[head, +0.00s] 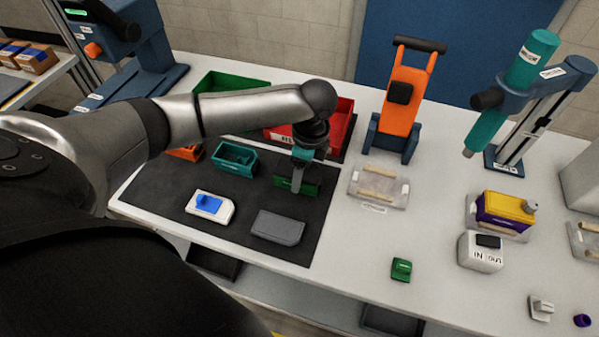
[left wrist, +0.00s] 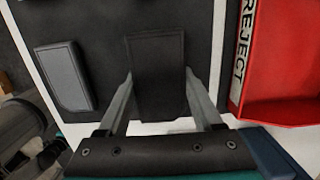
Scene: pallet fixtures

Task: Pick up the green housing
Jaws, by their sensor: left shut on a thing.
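The green housing (head: 308,187) is in my left gripper (head: 298,180) above the dark mat (head: 150,190), near its right edge. The gripper is shut on it, and the fingers cover part of it. In the left wrist view the held housing (left wrist: 157,70) looks almost black, in shadow, between the two fingers. I cannot tell how high it is above the mat. My right gripper is not in view.
A grey housing (head: 279,227) and a white piece with a blue part (head: 209,206) lie on the mat. Behind are a teal bin (head: 235,158) and a red REJECT bin (left wrist: 275,103). A clear fixture (head: 378,186) stands to the right.

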